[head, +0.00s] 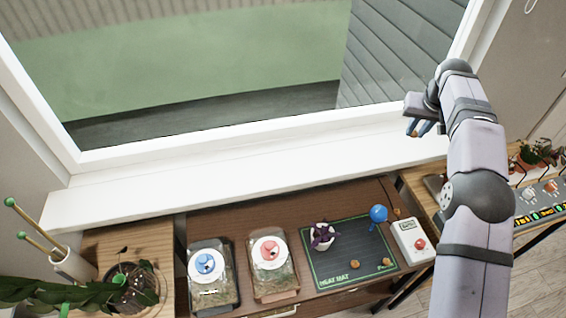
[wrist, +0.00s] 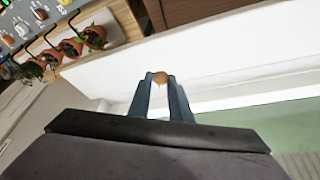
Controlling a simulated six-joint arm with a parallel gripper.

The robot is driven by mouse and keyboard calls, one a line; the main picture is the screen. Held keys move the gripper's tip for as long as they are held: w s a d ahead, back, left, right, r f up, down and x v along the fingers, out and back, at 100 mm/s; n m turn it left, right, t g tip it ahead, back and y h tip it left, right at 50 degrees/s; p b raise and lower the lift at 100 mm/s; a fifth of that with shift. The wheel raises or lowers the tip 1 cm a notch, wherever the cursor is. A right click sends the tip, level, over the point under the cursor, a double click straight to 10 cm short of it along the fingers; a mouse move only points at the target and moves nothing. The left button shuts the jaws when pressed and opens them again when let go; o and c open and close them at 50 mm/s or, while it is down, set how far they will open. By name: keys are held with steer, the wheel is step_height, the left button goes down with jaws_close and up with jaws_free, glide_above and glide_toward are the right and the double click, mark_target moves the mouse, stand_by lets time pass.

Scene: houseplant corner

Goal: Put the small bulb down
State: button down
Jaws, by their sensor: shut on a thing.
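My gripper (head: 418,128) is raised in front of the window, above the right part of the white sill. In the wrist view its two blue-grey fingers (wrist: 160,82) are shut on a small tan bulb (wrist: 160,77) at their tips. In the head view the held bulb shows only as a tiny brown spot by the fingers. Two more small brown bulbs (head: 355,264) (head: 386,262) lie on the front part of the black heat mat (head: 335,272), on the dark wooden cabinet.
A purple plant in a white pot (head: 322,238) and a blue round-headed object (head: 378,214) stand on the mat. A white box with a red button (head: 410,240) is right of it. Two lidded jars (head: 212,285) (head: 272,280) stand left. The white sill (head: 250,172) looks clear.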

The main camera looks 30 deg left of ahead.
steer(key=shift+w+d+r+n, duration=0.3)
steer(key=shift+w+d, duration=0.1)
steer(key=shift+d, duration=0.1)
steer(key=shift+w+d+r+n, duration=0.2)
steer(key=shift+w+d+n, duration=0.15)
steer(key=shift+d, duration=0.15)
steer(key=shift+f, duration=0.1)
glide_above(410, 156)
steer(key=s, duration=0.2)
steer(key=f, duration=0.5)
steer(key=shift+w+d, duration=0.2)
steer(key=shift+d, duration=0.05)
steer(key=shift+f+p, duration=0.9)
steer(key=shift+f, duration=1.5)
steer(key=shift+f, duration=0.2)
steer(key=c, duration=1.6)
jaws_free()
steer(key=shift+r, duration=0.1)
